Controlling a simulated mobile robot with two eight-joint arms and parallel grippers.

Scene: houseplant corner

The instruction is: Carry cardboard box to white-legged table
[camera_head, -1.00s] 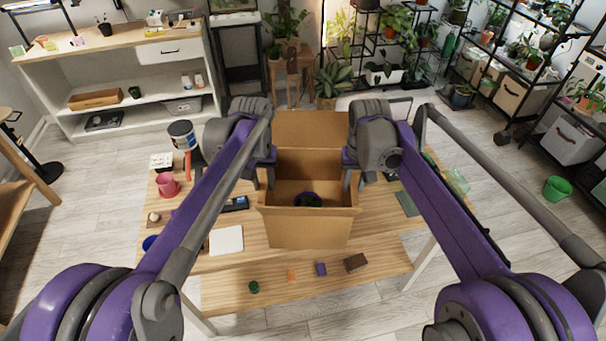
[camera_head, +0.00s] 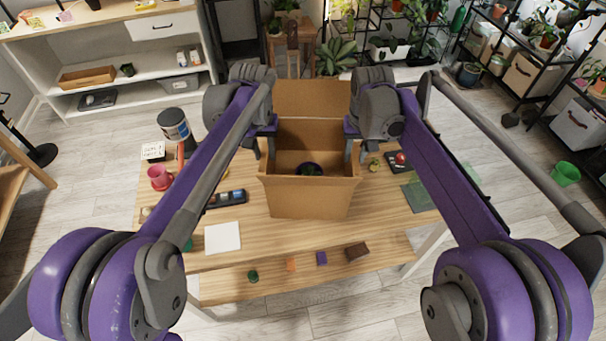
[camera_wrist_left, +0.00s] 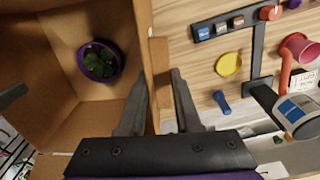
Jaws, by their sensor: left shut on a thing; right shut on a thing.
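An open cardboard box (camera_head: 312,199), flaps up, is held between my two grippers over the white-legged table (camera_head: 280,242). I cannot tell whether its bottom touches the wooden top. A dark potted plant in a purple pot (camera_head: 310,169) sits inside; the wrist view shows it too (camera_wrist_left: 98,62). My left gripper (camera_head: 258,148) is shut on the box's left wall. In the wrist view that wall (camera_wrist_left: 148,55) passes between the fingers of my left gripper (camera_wrist_left: 157,100). My right gripper (camera_head: 354,150) is shut on the right wall.
On the tabletop left of the box are a dark tray with small items (camera_head: 228,198), a white sheet (camera_head: 222,237), a pink cup (camera_head: 160,177) and a can (camera_head: 173,124). A green mat (camera_head: 418,197) lies right. Small blocks, including a brown one (camera_head: 357,251), lie on a lower shelf.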

